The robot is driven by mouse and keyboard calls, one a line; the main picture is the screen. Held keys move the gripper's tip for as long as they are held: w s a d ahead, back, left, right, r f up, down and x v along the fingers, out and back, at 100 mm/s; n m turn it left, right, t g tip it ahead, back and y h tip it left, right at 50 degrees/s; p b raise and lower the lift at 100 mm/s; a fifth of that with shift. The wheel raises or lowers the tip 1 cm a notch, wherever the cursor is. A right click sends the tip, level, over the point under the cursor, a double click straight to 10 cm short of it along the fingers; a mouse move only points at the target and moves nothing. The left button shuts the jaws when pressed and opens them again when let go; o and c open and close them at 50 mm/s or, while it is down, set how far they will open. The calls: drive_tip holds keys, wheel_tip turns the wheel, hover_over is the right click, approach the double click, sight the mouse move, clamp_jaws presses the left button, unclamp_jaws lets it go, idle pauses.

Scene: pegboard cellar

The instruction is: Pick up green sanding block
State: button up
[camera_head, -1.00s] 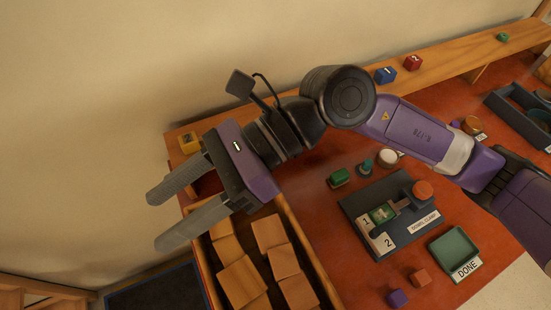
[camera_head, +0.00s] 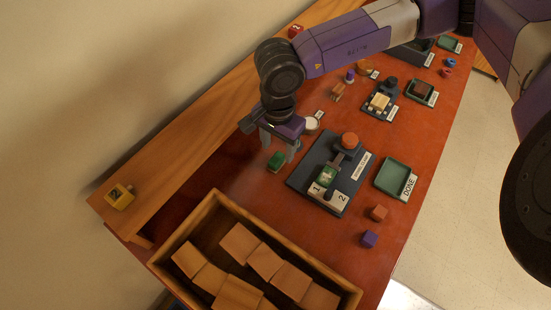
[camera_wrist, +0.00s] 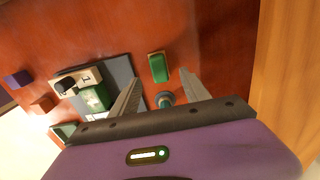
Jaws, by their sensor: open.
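The green sanding block (camera_head: 277,161) lies on the red-brown bench, left of the toggle clamp board. In the wrist view the green sanding block (camera_wrist: 158,67) lies just beyond my fingertips, between their lines. My gripper (camera_head: 281,147) is open and empty, and its fingers point down close to the block. In the wrist view my gripper (camera_wrist: 160,78) shows two spread fingers. I cannot tell how high they are above the bench. A second green piece (camera_head: 326,177) sits on the clamp board (camera_head: 308,158) and is a different item.
A small dark-green knobbed item (camera_wrist: 164,99) stands near the fingers. A white round item (camera_head: 312,125) is close behind. A wooden crate of blocks (camera_head: 178,236) stands in front, a raised shelf (camera_head: 160,145) runs along the left, and a green DONE tray (camera_head: 391,172) lies right.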

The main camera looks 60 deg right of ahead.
sight(278, 156)
drive_tip(key=shift+f+p, duration=0.75)
drive_tip(key=shift+f, duration=1.75)
clamp_jaws()
